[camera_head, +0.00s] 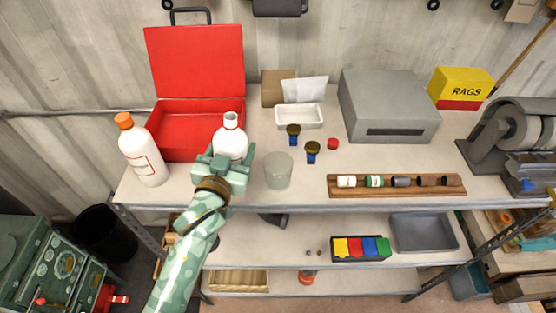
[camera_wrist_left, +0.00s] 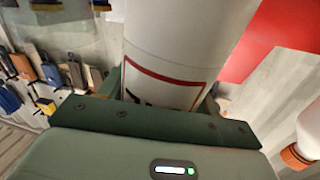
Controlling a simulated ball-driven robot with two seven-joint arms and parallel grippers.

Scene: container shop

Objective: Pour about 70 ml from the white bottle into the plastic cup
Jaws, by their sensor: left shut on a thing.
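In the left wrist view, the bottle body (camera_wrist_left: 165,60) with a red-framed label rises between the fingers. The translucent plastic cup (camera_head: 279,170) stands upright on the bench just right of my gripper, apart from the bottle. Its contents cannot be made out. My right gripper is not in view.
A second white bottle (camera_head: 142,155) with an orange cap stands left, by an open red case (camera_head: 195,65). A red cap (camera_head: 333,144), two dark round-topped items, a white tray (camera_head: 299,117), and a wooden rack (camera_head: 395,186) lie right. A grey box (camera_head: 388,110) stands behind.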

